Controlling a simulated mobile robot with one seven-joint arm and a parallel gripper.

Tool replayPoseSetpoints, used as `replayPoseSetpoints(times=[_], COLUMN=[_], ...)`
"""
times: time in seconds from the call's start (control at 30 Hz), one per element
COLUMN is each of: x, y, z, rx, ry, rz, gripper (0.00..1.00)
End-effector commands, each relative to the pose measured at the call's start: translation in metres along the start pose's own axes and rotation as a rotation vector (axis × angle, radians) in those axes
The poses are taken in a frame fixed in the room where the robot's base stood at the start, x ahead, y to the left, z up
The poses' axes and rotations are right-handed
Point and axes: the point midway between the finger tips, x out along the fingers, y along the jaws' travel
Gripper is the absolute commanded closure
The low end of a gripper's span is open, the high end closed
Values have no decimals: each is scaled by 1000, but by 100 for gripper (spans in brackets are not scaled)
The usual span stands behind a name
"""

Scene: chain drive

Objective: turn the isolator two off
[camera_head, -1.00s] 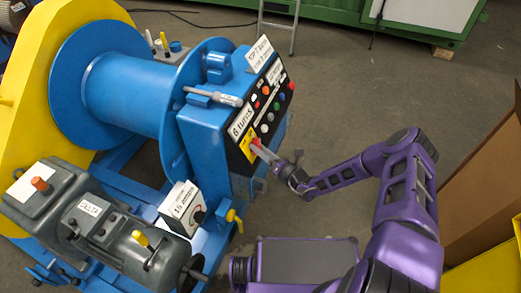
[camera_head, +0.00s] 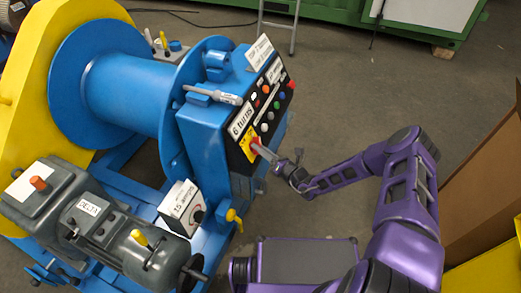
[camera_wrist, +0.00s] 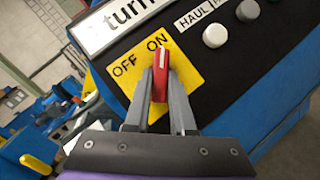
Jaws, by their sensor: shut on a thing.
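The isolator is a red lever handle (camera_wrist: 161,70) on a yellow plate (camera_wrist: 194,62) marked OFF and ON. In the wrist view the handle's far end points at the word ON, and OFF lies to its left. My gripper (camera_wrist: 160,90) is shut on the red handle, with one grey finger on each side. In the head view my gripper (camera_head: 266,152) reaches in from the right to the yellow plate low on the black control panel (camera_head: 245,153). The fingers partly hide the handle there. No number for this isolator is readable.
A white button (camera_wrist: 214,36) and a grey button (camera_wrist: 247,10) sit right of the plate in the wrist view. The blue winch drum (camera_head: 125,92) stands left of the panel. A grey motor unit (camera_head: 130,245) is at the front left. Open floor lies right of the panel.

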Motion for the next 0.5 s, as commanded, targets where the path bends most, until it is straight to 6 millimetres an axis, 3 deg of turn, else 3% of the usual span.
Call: replayPoseSetpoints(times=[0.5], x=[0], y=[-10], z=[-4], rx=[-340], ry=[-1], rz=[238], gripper=[100])
